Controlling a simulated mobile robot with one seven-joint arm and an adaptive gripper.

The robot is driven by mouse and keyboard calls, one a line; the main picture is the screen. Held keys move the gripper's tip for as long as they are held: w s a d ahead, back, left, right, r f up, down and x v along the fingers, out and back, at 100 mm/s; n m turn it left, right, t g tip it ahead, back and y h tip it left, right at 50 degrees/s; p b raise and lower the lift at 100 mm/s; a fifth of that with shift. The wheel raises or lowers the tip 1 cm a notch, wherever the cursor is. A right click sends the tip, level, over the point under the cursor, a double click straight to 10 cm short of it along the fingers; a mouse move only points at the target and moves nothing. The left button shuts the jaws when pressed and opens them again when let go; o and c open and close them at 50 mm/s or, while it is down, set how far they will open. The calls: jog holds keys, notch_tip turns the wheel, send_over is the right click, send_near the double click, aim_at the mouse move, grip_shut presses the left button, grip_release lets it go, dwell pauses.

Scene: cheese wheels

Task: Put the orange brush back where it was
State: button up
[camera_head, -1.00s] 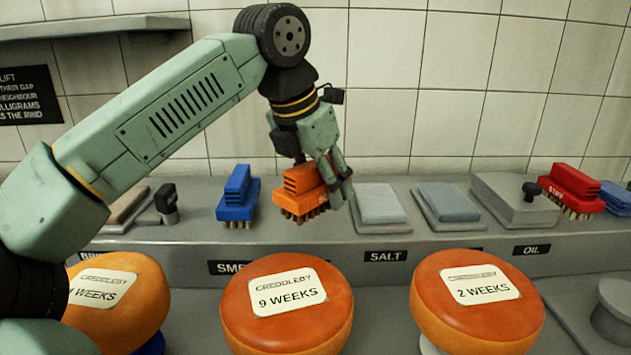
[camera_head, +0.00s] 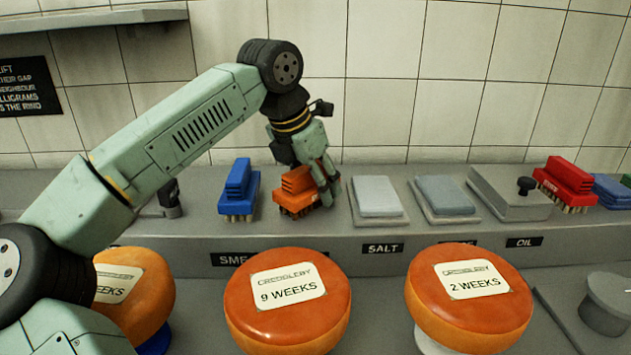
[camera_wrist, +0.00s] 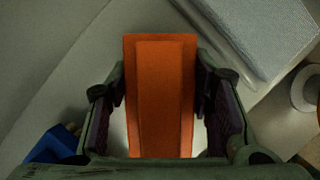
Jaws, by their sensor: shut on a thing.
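The orange brush (camera_head: 296,192) is upright on or just above the grey shelf (camera_head: 285,235), bristles down, behind the SME label. I cannot tell whether its bristles touch the shelf. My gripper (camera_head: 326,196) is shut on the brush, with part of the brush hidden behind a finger. In the wrist view the orange brush (camera_wrist: 160,95) lies between the two dark finger pads of my gripper (camera_wrist: 163,110).
A blue brush (camera_head: 238,190) stands close on the left. A cloth on a tray (camera_head: 376,196) lies just right of the gripper, by the SALT label. Cheese wheels (camera_head: 288,302) stand in front. A red brush (camera_head: 566,182) is far right.

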jog(key=o, duration=1.2)
jog(key=shift+f, duration=0.1)
jog(key=shift+o, duration=0.2)
jog(key=shift+r, duration=0.35)
jog(key=v, duration=1.1)
jog(key=shift+s+a+r+b, duration=0.15)
jog(key=shift+r+b, duration=0.15)
jog(key=shift+b, duration=0.05)
jog(key=shift+f, duration=0.1)
